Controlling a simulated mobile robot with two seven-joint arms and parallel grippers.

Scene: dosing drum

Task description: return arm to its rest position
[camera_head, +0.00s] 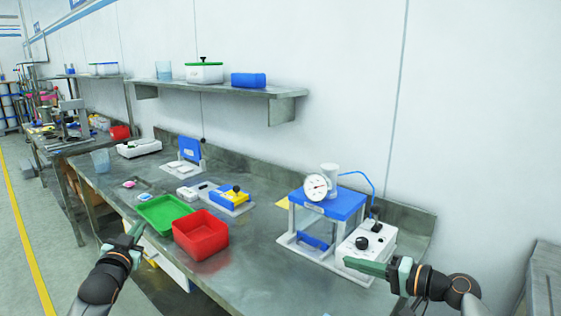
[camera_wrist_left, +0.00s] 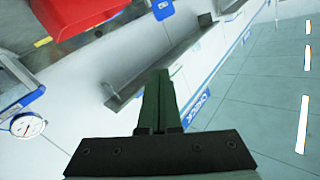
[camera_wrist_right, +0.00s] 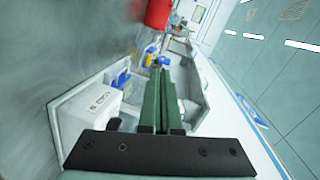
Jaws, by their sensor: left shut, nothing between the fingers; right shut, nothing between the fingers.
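My left gripper (camera_head: 134,233) is shut and empty, in front of the workbench's front edge, left of the green tray (camera_head: 166,213). Its closed green fingers also show in the left wrist view (camera_wrist_left: 157,98). My right gripper (camera_head: 350,264) is shut and empty, near the white control box (camera_head: 366,246) with black knobs, at its lower front in the head view. Its closed fingers also show in the right wrist view (camera_wrist_right: 161,95), with the white box (camera_wrist_right: 85,115) beside them. Whether the right fingers touch the box cannot be told.
A red bin (camera_head: 201,236) stands beside the green tray. A yellow and blue device (camera_head: 231,197) sits mid-bench. A wall shelf (camera_head: 222,90) holds containers.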

